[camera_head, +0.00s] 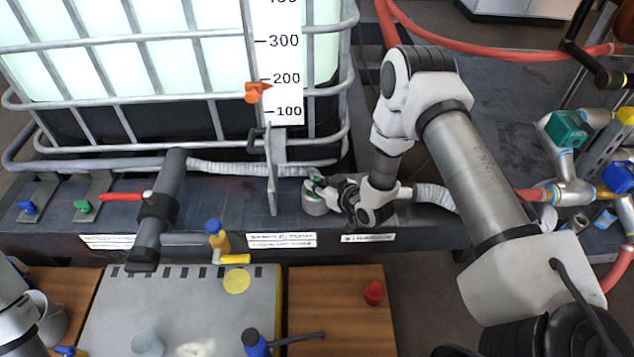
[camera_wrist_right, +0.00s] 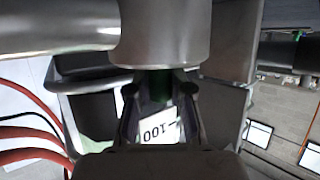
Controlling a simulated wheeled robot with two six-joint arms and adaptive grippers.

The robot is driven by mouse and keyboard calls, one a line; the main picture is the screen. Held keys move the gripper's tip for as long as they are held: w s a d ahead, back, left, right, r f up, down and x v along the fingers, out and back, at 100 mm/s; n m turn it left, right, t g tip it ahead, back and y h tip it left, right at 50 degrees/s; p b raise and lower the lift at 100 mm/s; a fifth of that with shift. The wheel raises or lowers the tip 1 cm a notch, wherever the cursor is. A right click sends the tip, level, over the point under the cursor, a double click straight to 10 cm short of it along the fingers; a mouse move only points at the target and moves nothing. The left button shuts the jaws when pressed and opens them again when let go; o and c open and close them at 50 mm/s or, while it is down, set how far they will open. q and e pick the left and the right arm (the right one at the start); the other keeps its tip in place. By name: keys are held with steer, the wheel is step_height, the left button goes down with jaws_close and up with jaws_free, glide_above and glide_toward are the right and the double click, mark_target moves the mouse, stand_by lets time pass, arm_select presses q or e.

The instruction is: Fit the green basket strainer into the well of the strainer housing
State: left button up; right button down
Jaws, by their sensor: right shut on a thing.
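The strainer housing (camera_head: 314,204) is a short grey cylinder on the dark ledge, below the white gauge strip. My right gripper (camera_head: 325,187) reaches it from the right, with its fingers at the housing's top. A small part of the green basket strainer (camera_head: 318,182) shows at the fingertips. In the right wrist view, the dark green strainer (camera_wrist_right: 160,84) shows between the two fingers of my right gripper (camera_wrist_right: 160,105), which is shut on it. The fingers hide most of the strainer and the housing's well, so I cannot tell how deep it sits. My left gripper is out of view.
A grey upright plate (camera_head: 272,180) stands close left of the housing. The caged tank (camera_head: 180,70) rises behind. A ribbed grey hose (camera_head: 240,169) runs along the ledge. In front are a grey board (camera_head: 190,300), a yellow tap (camera_head: 219,240) and a red knob (camera_head: 374,293).

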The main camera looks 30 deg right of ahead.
steer(key=shift+f+b, duration=0.3)
steer(key=shift+f, duration=0.2)
steer(key=c, duration=1)
jaws_free()
steer(key=shift+o, duration=0.2)
steer(key=v, duration=1.2)
